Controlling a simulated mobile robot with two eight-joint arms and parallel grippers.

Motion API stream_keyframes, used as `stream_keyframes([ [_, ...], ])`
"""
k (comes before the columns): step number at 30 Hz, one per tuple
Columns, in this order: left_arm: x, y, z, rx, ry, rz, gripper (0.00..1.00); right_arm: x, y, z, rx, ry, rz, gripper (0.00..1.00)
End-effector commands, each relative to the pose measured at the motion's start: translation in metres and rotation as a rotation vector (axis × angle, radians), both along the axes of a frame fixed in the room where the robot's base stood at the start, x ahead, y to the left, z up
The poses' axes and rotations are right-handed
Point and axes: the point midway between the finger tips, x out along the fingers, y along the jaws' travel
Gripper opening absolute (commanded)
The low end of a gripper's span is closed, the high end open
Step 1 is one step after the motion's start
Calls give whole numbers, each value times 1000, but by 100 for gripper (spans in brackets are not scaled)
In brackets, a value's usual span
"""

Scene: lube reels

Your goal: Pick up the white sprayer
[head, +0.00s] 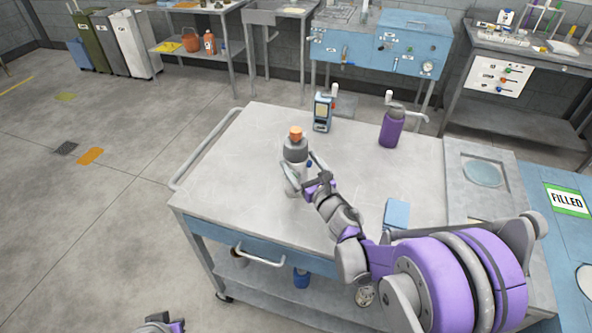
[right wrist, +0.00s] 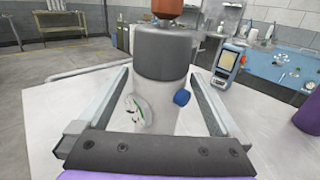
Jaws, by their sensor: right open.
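The white sprayer (head: 295,153) stands upright on the cart top, with a grey upper part and an orange cap. In the right wrist view the sprayer (right wrist: 158,95) shows a white lower body with a label and a blue knob on its right side; its top is cut off. My right gripper (head: 302,166) is open, with one finger on each side of the sprayer. In the right wrist view gaps show between the fingers (right wrist: 160,78) and the body. Part of my left arm's end (head: 162,325) shows at the bottom edge; its jaws are not clear.
On the cart top (head: 240,150), a handheld meter (head: 322,112) and a purple bottle (head: 391,127) stand behind the sprayer. A light blue block (head: 397,214) lies to the right near my arm. The cart's left part is clear. Benches line the back wall.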

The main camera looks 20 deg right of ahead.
Motion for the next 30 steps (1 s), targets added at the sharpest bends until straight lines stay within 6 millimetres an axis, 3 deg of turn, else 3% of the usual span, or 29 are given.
stream_keyframes([
  [6, 3, 0, 9, 0, -6, 0, 0, 27, 5, 2, -1, -1, 1, 100],
  [14, 3, 0, 8, 0, -6, 0, 0, 28, 6, 1, 0, 0, 0, 98],
  [30, 3, 0, 8, 0, -6, 0, 0, 28, 6, 1, 0, 0, 0, 1],
])
